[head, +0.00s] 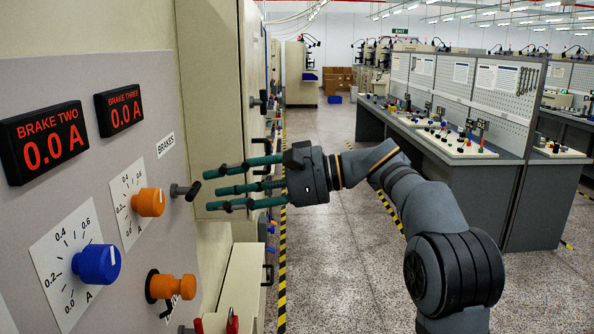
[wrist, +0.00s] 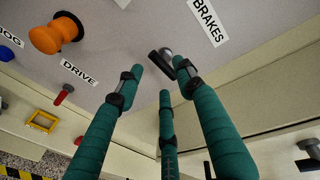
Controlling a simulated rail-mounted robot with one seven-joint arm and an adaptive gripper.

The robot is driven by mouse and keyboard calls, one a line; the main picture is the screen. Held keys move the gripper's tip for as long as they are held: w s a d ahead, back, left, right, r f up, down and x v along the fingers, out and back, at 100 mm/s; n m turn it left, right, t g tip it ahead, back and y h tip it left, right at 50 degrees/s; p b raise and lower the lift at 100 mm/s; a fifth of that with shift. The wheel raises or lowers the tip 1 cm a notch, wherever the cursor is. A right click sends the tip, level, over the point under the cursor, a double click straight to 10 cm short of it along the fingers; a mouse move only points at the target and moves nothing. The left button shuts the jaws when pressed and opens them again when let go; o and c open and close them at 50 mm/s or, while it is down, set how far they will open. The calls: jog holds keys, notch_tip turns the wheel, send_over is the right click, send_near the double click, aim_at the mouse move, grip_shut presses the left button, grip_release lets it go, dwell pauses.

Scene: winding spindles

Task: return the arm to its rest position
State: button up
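My gripper (head: 212,190) has three green fingers that point left toward the control panel (head: 200,262). The fingers are spread apart with nothing between them, so it is open. My arm stretches from the lower right to the gripper. A small black lever (head: 186,190) sticks out of the panel just left of the fingertips, and a gap seems to separate them. In the wrist view my gripper (wrist: 160,78) also shows empty, with the dark lever (wrist: 158,62) beyond the fingertips, below the "BRAKES" label (wrist: 208,22). I cannot tell the exact distance.
The panel carries a blue knob (head: 96,264), an orange knob (head: 149,202), a lower orange knob (head: 170,287) and two red displays (head: 42,142). Grey workbenches (head: 455,190) stand at the right. Open speckled floor (head: 335,240) lies between, with yellow-black tape (head: 283,265).

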aim_at(197, 192)
jog(key=v, duration=0.6)
jog(key=x, duration=1.2)
jog(key=shift+s+a, duration=0.1)
jog(key=shift+a, duration=0.05)
jog(key=p, duration=0.2)
jog(key=shift+r+m+p, duration=0.3)
jog(key=shift+r, duration=0.05)
jog(key=m+g+p, duration=0.1)
jog(key=p, duration=0.2)
jog(key=shift+f+m+p, duration=0.2)
jog(key=shift+m+p, duration=0.3)
jog(key=shift+p, duration=0.25)
jog(key=shift+f, duration=0.1)
